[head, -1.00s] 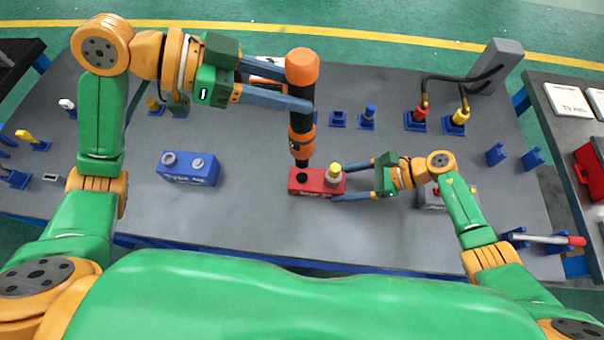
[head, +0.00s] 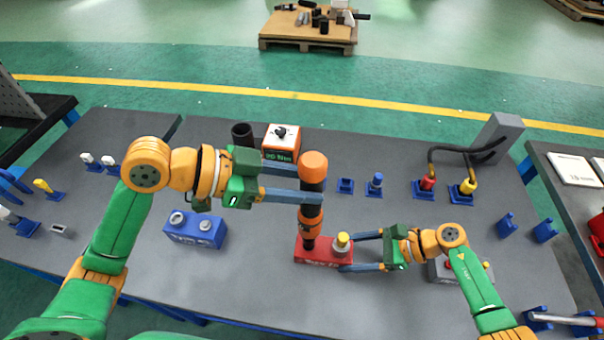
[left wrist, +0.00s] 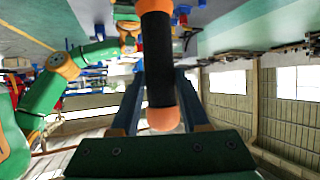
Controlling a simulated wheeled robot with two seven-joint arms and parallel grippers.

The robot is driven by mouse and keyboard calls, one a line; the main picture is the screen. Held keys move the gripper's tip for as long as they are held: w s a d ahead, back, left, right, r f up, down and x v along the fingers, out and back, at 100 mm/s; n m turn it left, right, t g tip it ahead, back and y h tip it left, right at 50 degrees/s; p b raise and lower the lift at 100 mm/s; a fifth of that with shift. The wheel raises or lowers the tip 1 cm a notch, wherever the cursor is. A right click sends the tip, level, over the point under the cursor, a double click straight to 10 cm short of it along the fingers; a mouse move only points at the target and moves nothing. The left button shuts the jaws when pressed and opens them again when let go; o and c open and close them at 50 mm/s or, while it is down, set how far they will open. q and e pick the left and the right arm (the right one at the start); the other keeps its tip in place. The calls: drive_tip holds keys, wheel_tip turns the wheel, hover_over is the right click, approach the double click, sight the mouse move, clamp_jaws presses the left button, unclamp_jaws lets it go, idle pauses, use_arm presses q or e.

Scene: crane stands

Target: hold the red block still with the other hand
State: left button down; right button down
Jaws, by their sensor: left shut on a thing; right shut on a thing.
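The red block (head: 312,252) sits on the grey table, with a yellow-topped knob (head: 342,242) on its right part. My right gripper (head: 362,252) is shut on the red block from the right side, its fingers at the block's front and back. My left gripper (head: 310,187) is shut on an upright black and orange screwdriver (head: 311,205). The screwdriver's lower end meets the top of the red block on its left part; the exact contact is hidden. In the left wrist view, the screwdriver's black grip and orange cap (left wrist: 162,118) show between the fingers.
A blue block (head: 196,229) with two grey knobs stands to the left. An orange and white box (head: 282,143) and a black cup (head: 243,134) stand behind my left gripper. Red and yellow plugs (head: 428,184) sit in blue holders at right. A grey block (head: 447,268) lies beside my right gripper.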

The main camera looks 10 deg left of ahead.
idle(0.7)
use_arm(q)
drive_tip(key=shift+m+g, duration=0.4)
drive_tip(key=shift+f, duration=1.2)
idle(3.4)
drive_tip(key=shift+r, duration=2.65)
use_arm(e)
unclamp_jaws()
